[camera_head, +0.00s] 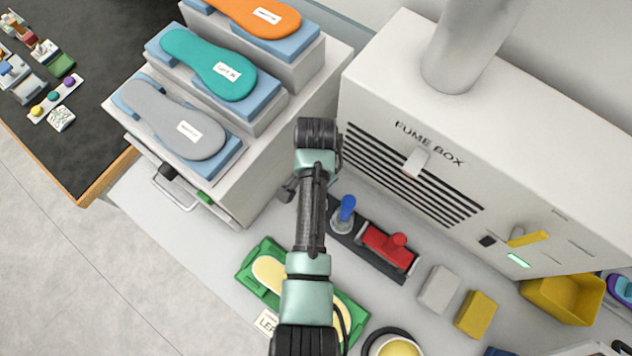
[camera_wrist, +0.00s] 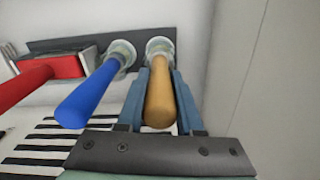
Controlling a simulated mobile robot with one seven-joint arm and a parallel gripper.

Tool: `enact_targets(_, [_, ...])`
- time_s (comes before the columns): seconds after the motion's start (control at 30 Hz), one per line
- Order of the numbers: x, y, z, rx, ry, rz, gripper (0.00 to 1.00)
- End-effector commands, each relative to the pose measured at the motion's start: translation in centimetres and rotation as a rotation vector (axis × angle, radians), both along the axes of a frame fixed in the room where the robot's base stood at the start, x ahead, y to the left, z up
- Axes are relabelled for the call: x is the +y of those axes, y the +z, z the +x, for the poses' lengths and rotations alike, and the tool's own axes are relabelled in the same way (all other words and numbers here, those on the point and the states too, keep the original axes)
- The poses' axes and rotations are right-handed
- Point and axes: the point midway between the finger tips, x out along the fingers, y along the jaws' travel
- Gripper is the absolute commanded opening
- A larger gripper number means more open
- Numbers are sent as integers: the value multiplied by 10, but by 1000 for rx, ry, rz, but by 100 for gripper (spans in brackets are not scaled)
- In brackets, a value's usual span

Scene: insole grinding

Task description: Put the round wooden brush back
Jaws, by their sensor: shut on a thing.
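The round wooden brush (camera_wrist: 159,98) shows in the wrist view with its tan handle pointing toward the camera. My gripper (camera_wrist: 160,78) is shut on this handle, one blue-grey finger on each side. The brush's round pale head sits against the dark holder strip (camera_wrist: 75,44), at its right end in that view. I cannot tell whether it touches the strip or is seated in it. In the head view my arm hides the wooden brush and most of my gripper. The strip (camera_head: 340,232) shows there right of my arm.
A blue-handled brush (camera_wrist: 88,93) stands close beside the wooden one, also in the head view (camera_head: 347,208). A red tool (camera_head: 390,248) lies along the strip. The fume box (camera_head: 470,140) rises behind. A green tray (camera_head: 258,282) with insoles lies partly under my arm.

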Motion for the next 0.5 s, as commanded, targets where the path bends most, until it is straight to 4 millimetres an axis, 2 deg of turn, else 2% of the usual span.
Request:
enact_targets(0.07, [0, -3, 0, 0, 0, 0, 0])
enact_targets(0.1, [0, -3, 0, 0, 0, 0, 39])
enact_targets(0.23, [0, -2, 0, 0, 0, 0, 62])
enact_targets(0.27, [0, -2, 0, 0, 0, 0, 65])
enact_targets(0.5, [0, -2, 0, 0, 0, 0, 65])
